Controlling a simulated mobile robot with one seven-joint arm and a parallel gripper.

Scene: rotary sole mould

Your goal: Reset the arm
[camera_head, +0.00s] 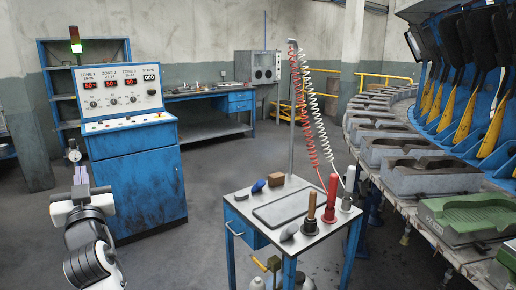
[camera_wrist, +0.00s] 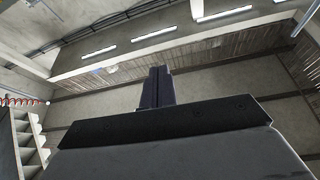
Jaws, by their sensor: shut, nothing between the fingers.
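My gripper (camera_head: 81,177) stands at the lower left of the head view, on my raised arm, in front of the blue control cabinet. It points upward. In the wrist view my gripper (camera_wrist: 157,84) shows its dark fingers together in the middle, with nothing between them. Behind the fingers the wrist view shows the upper wall and ceiling lights.
A blue cart (camera_head: 236,205) with tools on top stands in the middle foreground. The blue control cabinet (camera_head: 139,185) stands close behind my gripper. The rotary table with several moulds (camera_head: 430,176) curves along the right. Open floor lies between cabinet and cart.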

